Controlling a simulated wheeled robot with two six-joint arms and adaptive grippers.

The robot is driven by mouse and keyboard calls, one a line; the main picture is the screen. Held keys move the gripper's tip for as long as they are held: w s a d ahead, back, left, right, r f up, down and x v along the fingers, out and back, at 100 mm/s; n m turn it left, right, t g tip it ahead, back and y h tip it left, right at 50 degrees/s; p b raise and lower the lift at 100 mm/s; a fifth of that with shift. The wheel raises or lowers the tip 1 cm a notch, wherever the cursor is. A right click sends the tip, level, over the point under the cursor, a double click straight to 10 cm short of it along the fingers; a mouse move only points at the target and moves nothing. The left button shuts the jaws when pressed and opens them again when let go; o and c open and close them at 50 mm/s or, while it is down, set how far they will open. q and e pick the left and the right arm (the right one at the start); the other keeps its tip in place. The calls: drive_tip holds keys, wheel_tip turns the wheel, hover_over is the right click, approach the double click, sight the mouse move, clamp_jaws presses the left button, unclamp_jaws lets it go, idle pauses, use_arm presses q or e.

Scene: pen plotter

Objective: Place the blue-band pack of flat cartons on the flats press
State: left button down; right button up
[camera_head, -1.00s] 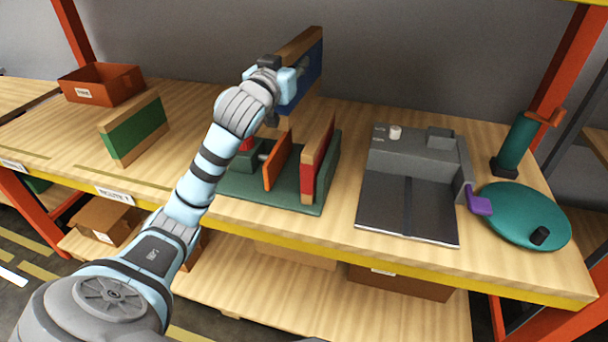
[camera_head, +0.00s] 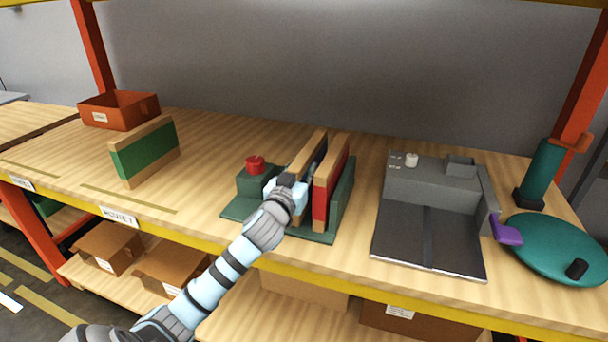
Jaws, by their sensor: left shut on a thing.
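The flats press has a dark green base (camera_head: 238,209), a red knob (camera_head: 255,165) at its left and an upright green wall on its right. The red-band pack (camera_head: 329,190) stands on edge against that wall. The blue-band pack (camera_head: 308,148) is upright just left of the red-band pack, low in the press; its band is mostly hidden. My left gripper (camera_head: 300,186) is shut on the blue-band pack. Whether the pack's lower edge touches the base is hidden by my gripper and arm. My right gripper is not in view.
The green-band pack (camera_head: 146,152) stands on the table at the left, before an orange-red bin (camera_head: 119,111). Right of the press are a grey plotter-like machine (camera_head: 431,222), a teal disc (camera_head: 560,247) and a teal cylinder (camera_head: 541,172). Table between green-band pack and press is clear.

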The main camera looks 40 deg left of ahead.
use_arm(q)
drive_tip(key=c, duration=1.3)
unclamp_jaws()
drive_tip(key=shift+s+r, duration=0.1)
drive_tip(key=p+v, duration=0.1)
drive_tip(key=v, duration=1.1)
drive_tip(key=shift+d, duration=0.1)
